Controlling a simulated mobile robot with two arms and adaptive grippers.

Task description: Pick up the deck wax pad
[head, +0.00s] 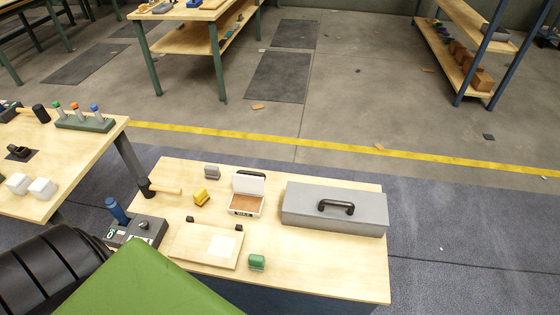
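An open white hinged case with a brown pad inside (244,203) stands on the near wooden table (330,262), its lid raised at the back. It looks most like the deck wax pad, but its label is too small to read. It sits just left of a long grey toolbox (334,208) with a black handle, with a narrow gap between them. Nothing touches it from above. Neither of my grippers is in view.
Near the case are a yellow block (202,197), grey block (212,172), green block (257,262), a board with white paper (190,244) and a mallet (147,188). A green padded surface (150,285) covers the lower left. Open floor (460,250) lies right of the table.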

